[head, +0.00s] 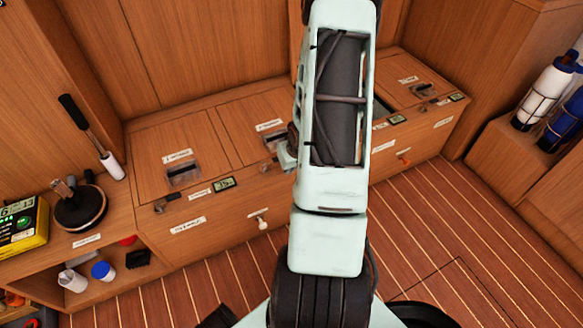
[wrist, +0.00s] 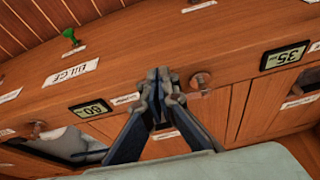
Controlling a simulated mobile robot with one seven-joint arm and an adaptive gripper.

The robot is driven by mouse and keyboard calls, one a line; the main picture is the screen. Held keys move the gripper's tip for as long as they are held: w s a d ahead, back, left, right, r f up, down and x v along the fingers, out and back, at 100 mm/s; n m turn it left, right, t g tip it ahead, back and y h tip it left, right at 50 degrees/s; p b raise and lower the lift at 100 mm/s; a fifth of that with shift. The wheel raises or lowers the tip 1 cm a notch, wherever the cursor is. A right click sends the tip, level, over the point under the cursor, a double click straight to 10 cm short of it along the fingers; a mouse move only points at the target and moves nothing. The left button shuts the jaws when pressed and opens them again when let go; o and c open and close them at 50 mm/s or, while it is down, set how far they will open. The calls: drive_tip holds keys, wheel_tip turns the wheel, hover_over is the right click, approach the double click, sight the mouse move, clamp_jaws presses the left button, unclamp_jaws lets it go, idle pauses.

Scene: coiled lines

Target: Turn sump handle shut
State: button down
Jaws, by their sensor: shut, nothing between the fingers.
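My gripper (wrist: 160,78) is shut and empty in the wrist view. Its fingertips are close to the bench's top front edge, beside a small brown round handle (wrist: 200,80) on their right. I cannot tell whether they touch it. A second brown handle (wrist: 38,127) is at the left, by a display reading 60 (wrist: 90,110). A green handle (wrist: 70,36) sits on the bench front near a label reading BILGE (wrist: 74,72). No label that I can read says sump, so I cannot tell which handle is the sump one.
The wooden bench (head: 228,143) has several lids with latches. A white handle (head: 262,222) and an orange handle (head: 404,160) are on its front. A dark-handled tool (head: 90,135) stands at the left, cylinders (head: 545,92) at the right. The striped floor (head: 440,235) in front is clear.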

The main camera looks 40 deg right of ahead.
sight(274, 160)
drive_tip(key=shift+w+d+f+b, duration=0.1)
drive_tip(key=shift+w+d+b, duration=0.1)
drive_tip(key=shift+w, duration=0.5)
drive_tip(key=shift+w+d+f+b, duration=0.1)
drive_tip(key=shift+w+d+f, duration=0.1)
drive_tip(key=shift+w, duration=0.45)
drive_tip(key=shift+w+d+f+b, duration=0.1)
drive_tip(key=shift+w+d+b, duration=0.1)
drive_tip(key=shift+w, duration=0.5)
drive_tip(key=shift+d+r, duration=0.1)
drive_tip(key=shift+r, duration=0.05)
